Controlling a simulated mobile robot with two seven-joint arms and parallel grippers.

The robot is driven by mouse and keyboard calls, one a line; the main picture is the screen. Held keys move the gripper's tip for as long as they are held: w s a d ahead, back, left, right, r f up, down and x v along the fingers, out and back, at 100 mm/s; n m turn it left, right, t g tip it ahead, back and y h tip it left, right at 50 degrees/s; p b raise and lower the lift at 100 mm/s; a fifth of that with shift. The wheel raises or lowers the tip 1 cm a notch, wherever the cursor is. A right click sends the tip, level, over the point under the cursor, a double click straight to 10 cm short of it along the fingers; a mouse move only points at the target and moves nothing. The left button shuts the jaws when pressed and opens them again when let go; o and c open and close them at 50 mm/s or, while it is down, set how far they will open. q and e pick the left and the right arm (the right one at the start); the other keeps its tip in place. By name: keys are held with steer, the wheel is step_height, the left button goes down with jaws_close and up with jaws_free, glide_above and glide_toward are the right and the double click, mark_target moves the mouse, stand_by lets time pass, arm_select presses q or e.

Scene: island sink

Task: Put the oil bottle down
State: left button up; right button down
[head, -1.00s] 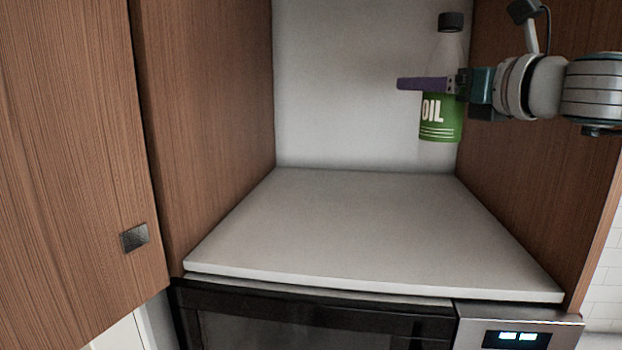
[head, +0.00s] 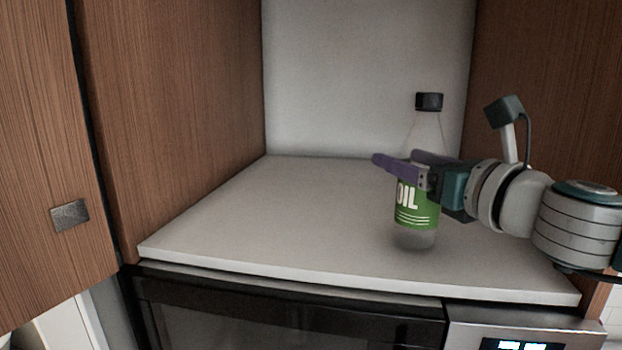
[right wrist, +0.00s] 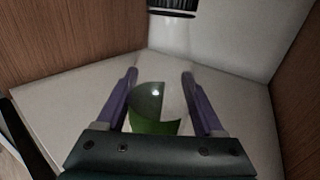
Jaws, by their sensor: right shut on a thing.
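The oil bottle (head: 417,213) is clear with a black cap and a green label reading OIL. It is upright over the right part of the white shelf (head: 270,215), in the open cabinet. Its base is at or very close to the shelf surface; I cannot tell if it touches. My right gripper (head: 396,164) comes in from the right, with its purple fingers around the bottle's middle, shut on it. In the right wrist view the bottle (right wrist: 157,108) sits between the two fingers, with its black cap at the top. My left gripper is not in view.
Wooden cabinet walls stand on the left (head: 175,110) and right (head: 560,90) of the shelf, with a pale back wall (head: 365,75). An open door with a dark handle (head: 70,215) is at far left. A black-fronted appliance (head: 290,315) is below. The shelf's left and middle are clear.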

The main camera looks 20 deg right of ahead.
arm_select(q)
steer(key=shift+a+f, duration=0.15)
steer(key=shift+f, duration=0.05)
arm_select(e)
steer(key=shift+f, duration=0.15)
steer(key=shift+f, duration=0.15)
steer(key=shift+c, duration=0.2)
jaws_free()
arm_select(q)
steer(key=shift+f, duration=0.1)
arm_select(e)
steer(key=shift+o, duration=0.2)
